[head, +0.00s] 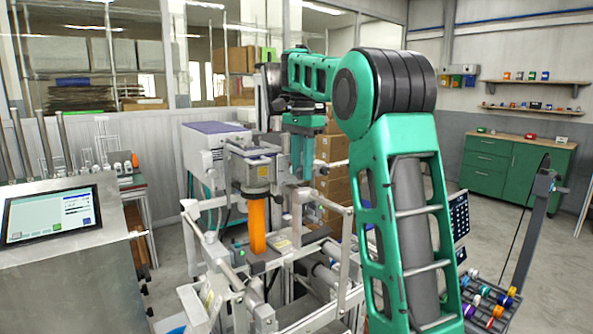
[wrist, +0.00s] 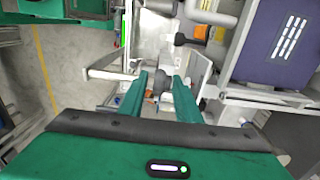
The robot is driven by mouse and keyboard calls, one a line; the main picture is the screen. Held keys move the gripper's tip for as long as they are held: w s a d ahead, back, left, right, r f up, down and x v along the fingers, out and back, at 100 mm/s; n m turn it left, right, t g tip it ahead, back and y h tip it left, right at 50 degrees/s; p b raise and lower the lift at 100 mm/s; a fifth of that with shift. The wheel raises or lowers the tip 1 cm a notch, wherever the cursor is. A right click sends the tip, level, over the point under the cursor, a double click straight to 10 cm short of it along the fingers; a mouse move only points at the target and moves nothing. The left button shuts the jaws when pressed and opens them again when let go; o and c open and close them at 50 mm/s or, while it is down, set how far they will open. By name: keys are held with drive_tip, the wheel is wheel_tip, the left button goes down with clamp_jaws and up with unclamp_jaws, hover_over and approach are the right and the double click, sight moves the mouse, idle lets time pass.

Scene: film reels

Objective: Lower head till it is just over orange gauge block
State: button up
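The orange gauge block (head: 257,227) stands upright on the machine bed in the head view. The head (head: 252,172), a pale boxy unit with a purplish top, is directly above it. The head's lower edge meets or overlaps the block's top in the picture, so I cannot tell if there is a gap. My gripper (head: 301,158) points down to the right of the head. In the wrist view its two green fingers (wrist: 165,85) are apart, with a dark grey round knob (wrist: 161,82) visible between them. I cannot tell whether the fingers touch the knob.
Grey frame rails surround the head and block. A purple-topped white cabinet (head: 214,150) stands behind. A steel console with a screen (head: 50,216) is at the left. A rack of coloured reels (head: 486,300) is at the lower right. Open floor lies toward the green drawers (head: 515,168).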

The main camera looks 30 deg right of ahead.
clamp_jaws()
drive_tip(key=shift+a, duration=0.45)
drive_tip(key=shift+d, duration=0.35)
drive_tip(key=shift+a+f+h, duration=0.15)
drive_tip(key=shift+f+h, duration=0.05)
drive_tip(key=shift+h, duration=0.9)
drive_tip(key=shift+s+h, duration=0.1)
drive_tip(key=shift+h, duration=2.6)
